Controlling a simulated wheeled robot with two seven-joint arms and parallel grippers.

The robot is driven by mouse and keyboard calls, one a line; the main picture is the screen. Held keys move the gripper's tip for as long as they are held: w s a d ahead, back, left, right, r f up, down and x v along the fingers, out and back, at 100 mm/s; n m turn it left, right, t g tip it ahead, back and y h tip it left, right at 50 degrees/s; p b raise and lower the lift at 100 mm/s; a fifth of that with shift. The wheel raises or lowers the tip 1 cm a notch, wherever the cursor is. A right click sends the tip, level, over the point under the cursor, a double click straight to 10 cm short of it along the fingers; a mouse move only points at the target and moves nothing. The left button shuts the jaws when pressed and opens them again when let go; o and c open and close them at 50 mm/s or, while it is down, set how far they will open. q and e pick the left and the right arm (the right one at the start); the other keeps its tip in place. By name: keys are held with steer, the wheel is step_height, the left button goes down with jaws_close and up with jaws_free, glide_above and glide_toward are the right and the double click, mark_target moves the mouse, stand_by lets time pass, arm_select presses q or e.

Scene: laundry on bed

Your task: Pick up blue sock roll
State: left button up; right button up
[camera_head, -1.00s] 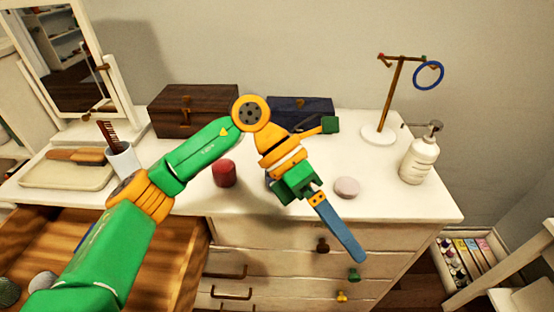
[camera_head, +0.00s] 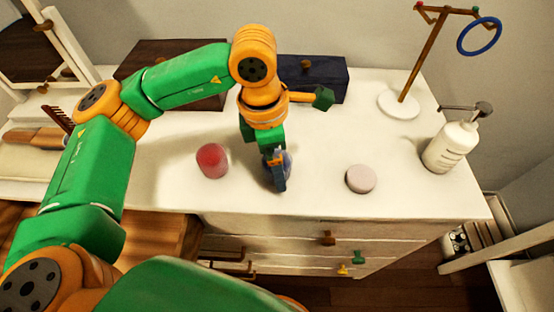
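A small rounded blue thing (camera_head: 287,162), seemingly the blue sock roll, is on or just above the white dresser top (camera_head: 320,190). It is mostly hidden by my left gripper (camera_head: 278,178). The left gripper reaches down from above, and a blue finger covers the front of the roll. The finger and roll overlap in the picture, so I cannot tell whether the fingers are closed on it. My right gripper is not in view.
A red candle (camera_head: 212,161) stands left of the gripper, and a pale pink disc (camera_head: 360,179) lies right. Behind are a dark blue box (camera_head: 312,78) and a brown box (camera_head: 150,60). A white pump bottle (camera_head: 451,148) and a ring stand (camera_head: 399,104) are right.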

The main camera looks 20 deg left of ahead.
arm_select(q)
steer(key=shift+w+f, duration=0.1)
steer(key=shift+f, duration=0.45)
steer(key=shift+w+f, duration=0.15)
steer(key=shift+f, duration=0.05)
steer(key=shift+r, duration=0.1)
steer(key=c, duration=1.4)
